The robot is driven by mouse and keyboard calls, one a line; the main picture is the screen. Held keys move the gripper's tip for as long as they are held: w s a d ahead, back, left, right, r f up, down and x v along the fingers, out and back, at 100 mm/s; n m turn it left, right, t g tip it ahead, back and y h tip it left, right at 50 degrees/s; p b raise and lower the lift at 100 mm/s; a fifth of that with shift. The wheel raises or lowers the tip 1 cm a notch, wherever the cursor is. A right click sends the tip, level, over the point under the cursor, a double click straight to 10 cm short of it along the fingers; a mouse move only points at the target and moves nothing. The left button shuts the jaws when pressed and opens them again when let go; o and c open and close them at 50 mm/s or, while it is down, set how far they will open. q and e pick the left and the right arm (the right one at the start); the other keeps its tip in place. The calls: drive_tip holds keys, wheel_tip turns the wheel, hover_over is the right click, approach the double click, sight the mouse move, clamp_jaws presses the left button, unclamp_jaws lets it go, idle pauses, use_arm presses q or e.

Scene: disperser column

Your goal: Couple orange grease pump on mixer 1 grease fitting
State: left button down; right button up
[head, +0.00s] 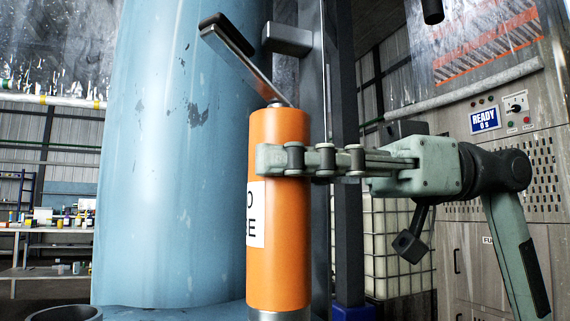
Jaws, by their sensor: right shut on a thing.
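The orange grease pump (280,245) stands upright in the middle of the head view. It is a tall cylinder with a white label, a metal lever handle slanting up to the left with a dark grip, and a grey metal lower end at the bottom edge. My right gripper (283,159) comes from the right and is shut around the upper body of the pump. The far finger is hidden behind it. My left gripper is not in view. I cannot make out the mixer 1 grease fitting.
A large light-blue column (165,190) with chipped paint stands behind and left of the pump. A dark upright post (345,230) is close behind the gripper. A control cabinet (470,215) and a caged white tank (385,245) are at right. A shelf with containers (50,235) is far left.

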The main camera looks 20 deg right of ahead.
drive_tip(key=o, duration=1.3)
drive_tip(key=shift+o, duration=0.2)
drive_tip(key=shift+f, duration=0.15)
drive_tip(key=shift+d, duration=0.1)
drive_tip(key=s+d, duration=0.1)
drive_tip(key=d, duration=1)
drive_tip(key=shift+s+d, duration=0.35)
drive_tip(key=shift+d, duration=0.05)
